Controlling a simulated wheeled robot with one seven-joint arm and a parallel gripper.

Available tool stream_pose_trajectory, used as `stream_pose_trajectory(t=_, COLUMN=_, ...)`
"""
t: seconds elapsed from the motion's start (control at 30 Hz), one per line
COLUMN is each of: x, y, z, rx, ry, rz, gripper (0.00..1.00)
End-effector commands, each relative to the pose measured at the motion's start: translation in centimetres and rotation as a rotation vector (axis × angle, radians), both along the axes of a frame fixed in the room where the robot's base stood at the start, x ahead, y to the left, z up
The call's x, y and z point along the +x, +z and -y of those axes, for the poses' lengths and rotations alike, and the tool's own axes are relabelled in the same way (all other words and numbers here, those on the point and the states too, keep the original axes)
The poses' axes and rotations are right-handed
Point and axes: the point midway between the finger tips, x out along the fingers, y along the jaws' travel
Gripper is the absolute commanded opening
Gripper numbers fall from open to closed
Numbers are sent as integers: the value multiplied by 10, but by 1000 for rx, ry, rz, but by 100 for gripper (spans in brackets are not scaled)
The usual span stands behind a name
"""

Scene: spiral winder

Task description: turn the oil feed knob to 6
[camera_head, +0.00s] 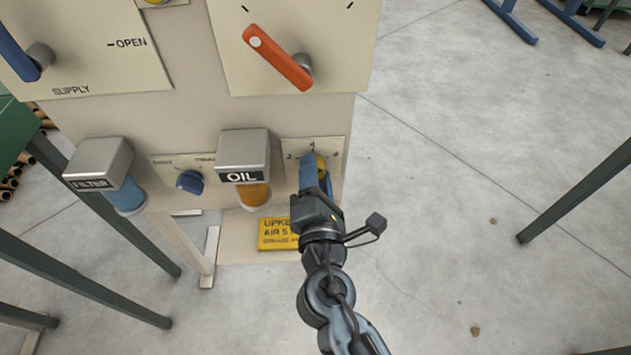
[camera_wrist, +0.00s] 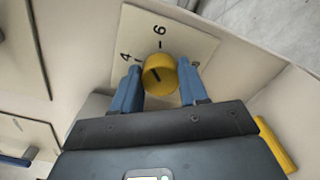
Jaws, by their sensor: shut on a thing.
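The oil feed knob (camera_wrist: 160,74) is yellow and round, with a short dark line on its face. In the wrist view it sits between the two blue fingers of my gripper (camera_wrist: 160,88), which is shut on it. Its plate (camera_wrist: 190,45) shows a 4 to the left of the knob and a 6 above it, each with a tick. The dark line slants toward the upper left; I cannot tell its exact setting. In the head view the knob (camera_head: 321,162) shows partly behind my gripper (camera_head: 314,172), on a pale plate at the panel's lower right.
Left of the knob are the OIL unit (camera_head: 243,155), a small blue knob (camera_head: 190,181) and the FILTER unit (camera_head: 98,164). An orange lever (camera_head: 278,58) is above. A yellow sign (camera_head: 276,236) is below. Open floor lies to the right.

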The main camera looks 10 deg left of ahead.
Motion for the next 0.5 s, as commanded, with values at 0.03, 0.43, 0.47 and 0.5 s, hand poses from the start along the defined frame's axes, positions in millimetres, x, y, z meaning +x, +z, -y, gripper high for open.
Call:
stream_pose_trajectory(t=0.03, x=1, y=-4, z=1, rx=41, ry=-3, rz=-9, gripper=13)
stream_pose_trajectory(t=0.43, x=1, y=-4, z=1, rx=324, ry=-2, rz=-77, gripper=13)
stream_pose_trajectory(t=0.47, x=1, y=-3, z=1, rx=338, ry=-2, rz=-80, gripper=13)
stream_pose_trajectory(t=0.5, x=1, y=-3, z=1, rx=356, ry=-2, rz=-85, gripper=13)
